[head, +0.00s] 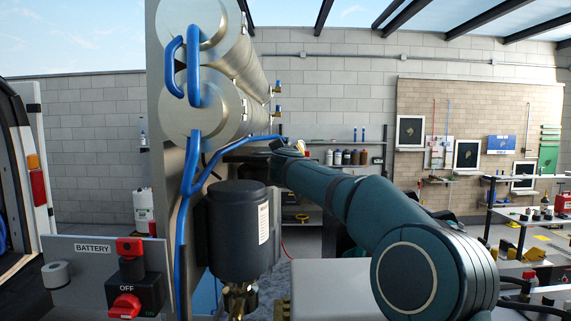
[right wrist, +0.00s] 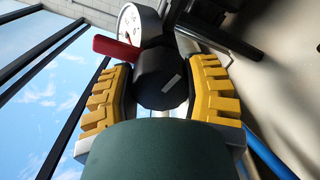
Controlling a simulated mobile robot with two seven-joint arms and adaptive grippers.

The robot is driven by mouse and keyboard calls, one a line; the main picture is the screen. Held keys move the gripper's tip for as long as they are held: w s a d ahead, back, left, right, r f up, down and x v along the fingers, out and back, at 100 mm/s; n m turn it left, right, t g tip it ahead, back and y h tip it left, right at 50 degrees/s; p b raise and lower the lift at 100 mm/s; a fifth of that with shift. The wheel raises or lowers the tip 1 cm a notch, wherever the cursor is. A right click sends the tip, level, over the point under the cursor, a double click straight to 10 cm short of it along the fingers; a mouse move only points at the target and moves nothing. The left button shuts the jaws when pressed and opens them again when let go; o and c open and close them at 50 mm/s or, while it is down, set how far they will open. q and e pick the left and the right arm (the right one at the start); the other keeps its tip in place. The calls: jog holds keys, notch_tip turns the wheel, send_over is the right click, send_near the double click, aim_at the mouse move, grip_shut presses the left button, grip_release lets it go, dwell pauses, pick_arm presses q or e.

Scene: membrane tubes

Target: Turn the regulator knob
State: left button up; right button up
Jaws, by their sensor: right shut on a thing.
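The regulator knob (right wrist: 160,80) is black and round with a short white mark on its face, seen in the right wrist view. My right gripper (right wrist: 162,72) has its two yellow ribbed fingers on either side of the knob and is shut on it. Just behind the knob are a red lever (right wrist: 115,47) and a round white gauge (right wrist: 131,22). In the head view my right arm reaches forward and its hand is small and partly hidden near the blue tubing; the knob cannot be made out there. My left gripper is in neither view.
Two metal membrane tubes (head: 215,108) with blue hoses (head: 194,75) stand at the left on a grey panel. A dark filter housing (head: 240,230) hangs below. A battery switch panel (head: 75,270) is lower left. Shelves and workbenches stand at the back and right.

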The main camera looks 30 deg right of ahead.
jog(key=n, duration=0.3)
jog(key=shift+f+b, duration=0.1)
jog(key=shift+b, duration=0.25)
jog(key=n, duration=0.3)
jog(key=shift+n, duration=0.3)
jog(key=n, duration=0.2)
jog(key=shift+n, duration=0.3)
jog(key=n, duration=0.3)
jog(key=shift+n, duration=0.4)
jog(key=n, duration=0.3)
jog(key=shift+r+n+p, duration=0.2)
jog(key=shift+n+p, duration=0.1)
jog(key=shift+p, duration=0.05)
jog(key=n+p, duration=0.1)
jog(key=n, duration=0.2)
jog(key=shift+r+n, duration=0.1)
jog(key=shift+n, duration=0.2)
jog(key=n+p, duration=0.1)
jog(key=n, duration=0.3)
jog(key=shift+r+n+p, duration=0.1)
jog(key=shift+n+p, duration=0.55)
jog(key=shift+n, duration=1.05)
